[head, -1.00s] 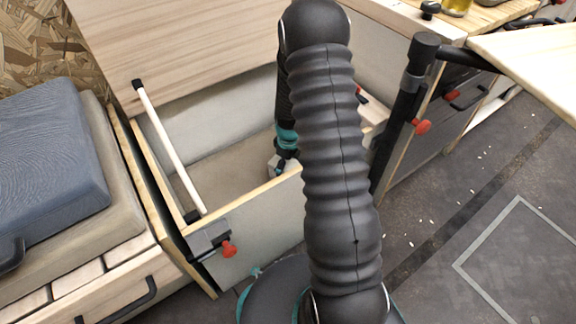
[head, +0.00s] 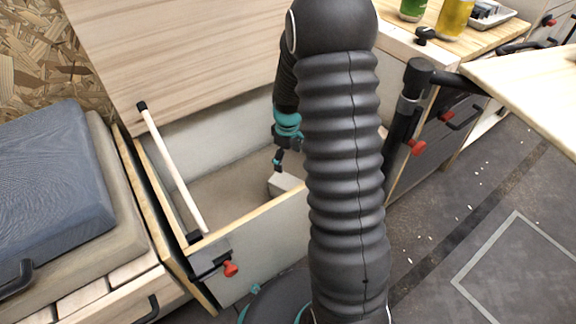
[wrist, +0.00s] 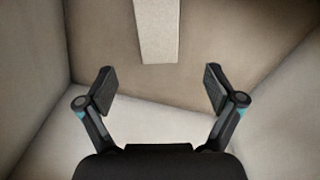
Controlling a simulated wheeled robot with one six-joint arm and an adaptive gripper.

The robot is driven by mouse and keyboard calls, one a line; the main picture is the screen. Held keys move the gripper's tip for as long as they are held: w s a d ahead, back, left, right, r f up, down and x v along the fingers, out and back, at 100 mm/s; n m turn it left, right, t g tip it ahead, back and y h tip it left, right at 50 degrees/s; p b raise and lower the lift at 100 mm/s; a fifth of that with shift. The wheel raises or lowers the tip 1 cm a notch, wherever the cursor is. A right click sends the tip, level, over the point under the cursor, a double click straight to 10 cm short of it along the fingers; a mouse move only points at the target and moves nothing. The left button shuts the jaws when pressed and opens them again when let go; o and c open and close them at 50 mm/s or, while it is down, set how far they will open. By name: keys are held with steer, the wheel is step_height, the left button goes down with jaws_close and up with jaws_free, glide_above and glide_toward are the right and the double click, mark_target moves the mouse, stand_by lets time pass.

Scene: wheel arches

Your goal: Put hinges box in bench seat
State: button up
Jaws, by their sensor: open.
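The bench seat (head: 262,238) stands open, its lid (head: 180,50) raised at the back and its inside showing. A pale box (head: 284,183), which looks like the hinges box, lies on the bench floor near the front wall, partly hidden by my arm. It also shows in the wrist view as a pale block (wrist: 157,30) beyond the fingertips. My gripper (head: 278,160) is inside the bench opening, above the box and apart from it. In the wrist view the gripper (wrist: 160,90) has its fingers spread wide with nothing between them.
A white stay rod (head: 172,168) crosses the bench's left side. A blue cushion (head: 50,180) lies at the left. A wooden table leaf (head: 530,85) juts out at the right. Bottles (head: 455,15) stand on the back counter. The bench floor left of the box is clear.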

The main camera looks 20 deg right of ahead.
steer(key=s+a+r+m+t, duration=0.1)
steer(key=s+a+r, duration=0.1)
steer(key=r, duration=0.4)
steer(key=s+a+r+m, duration=0.1)
steer(key=s+a+r, duration=0.1)
steer(key=r, duration=0.4)
steer(key=s+a+r+m+t, duration=0.2)
steer(key=s+a+r, duration=0.1)
steer(key=s+r, duration=0.4)
steer(key=s+a+r+m+t, duration=0.2)
steer(key=s+a+r, duration=0.2)
steer(key=s+r, duration=0.4)
steer(key=shift+s+m, duration=0.3)
steer(key=shift+s, duration=2.8)
